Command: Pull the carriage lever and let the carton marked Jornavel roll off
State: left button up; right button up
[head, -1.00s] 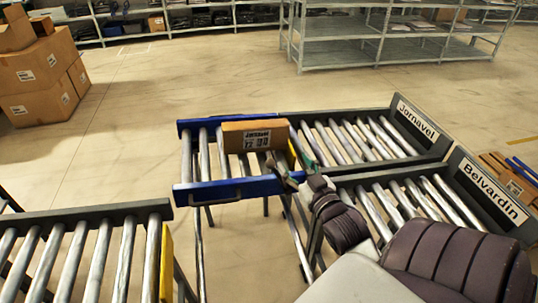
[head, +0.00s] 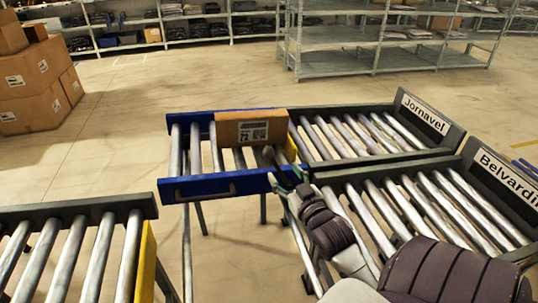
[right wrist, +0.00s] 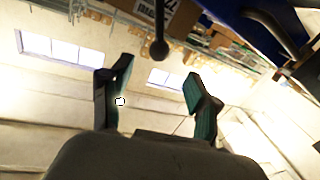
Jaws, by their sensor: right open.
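The brown carton (head: 252,128) sits on the rollers of the blue-ended carriage (head: 215,187), at its right side. In the right wrist view the carton (right wrist: 168,14) shows part of its printed label at the top. The lever (right wrist: 159,45), a dark rod with a ball knob, stands just ahead of the open fingers in that view, apart from them. My right gripper (head: 285,172) is open and empty at the carriage's near right corner; its fingers (right wrist: 158,72) show in the wrist view. My left gripper is out of view.
The roller lane signed Jornavel (head: 425,112) lines up with the carriage's right side, past a yellow strip (head: 292,147). The Belvardin lane (head: 508,178) lies nearer. Another roller conveyor (head: 75,208) is at lower left. Stacked boxes (head: 38,85) stand at far left.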

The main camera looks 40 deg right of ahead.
aim_at(271, 157)
jog(key=x, duration=1)
jog(key=shift+w, duration=0.2)
jog(key=shift+f, duration=0.1)
grip_shut()
